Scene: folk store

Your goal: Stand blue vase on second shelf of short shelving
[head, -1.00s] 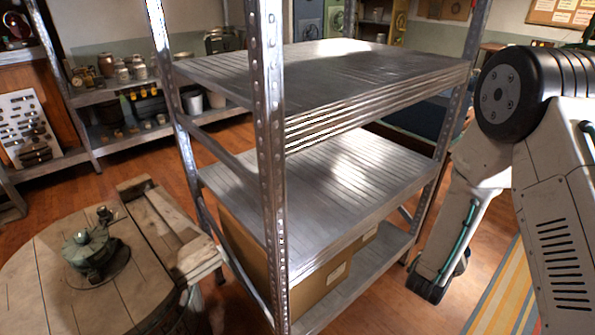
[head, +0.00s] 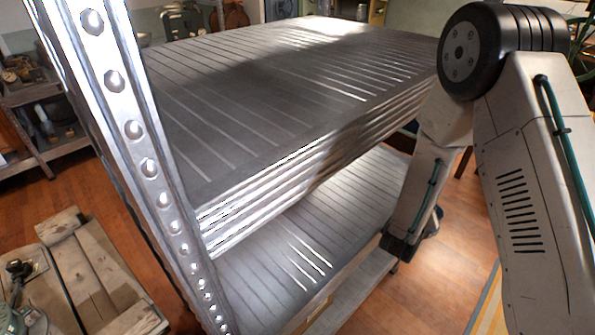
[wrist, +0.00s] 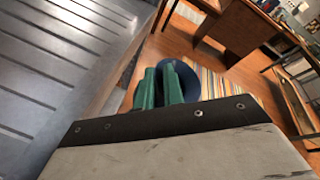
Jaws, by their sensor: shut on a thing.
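The short shelving is a grey metal rack with a top shelf (head: 290,75), a second shelf (head: 335,215) below it and a low bottom shelf (head: 350,295). The visible part of the second shelf is bare. In the wrist view, my gripper (wrist: 160,84) shows green fingers shut on the blue vase (wrist: 189,78), a dark blue round shape mostly hidden behind them. They are over the floor, just right of a ribbed metal shelf surface (wrist: 55,60). In the head view my arm hangs down at the shelving's right side; the fingers cannot be made out there.
A perforated metal post (head: 135,135) stands close at the shelving's left front corner. A cardboard box sits low under the second shelf. A wooden stand (head: 85,270) is at the lower left. A striped rug (wrist: 215,82) and wooden furniture (wrist: 240,30) lie beyond my gripper.

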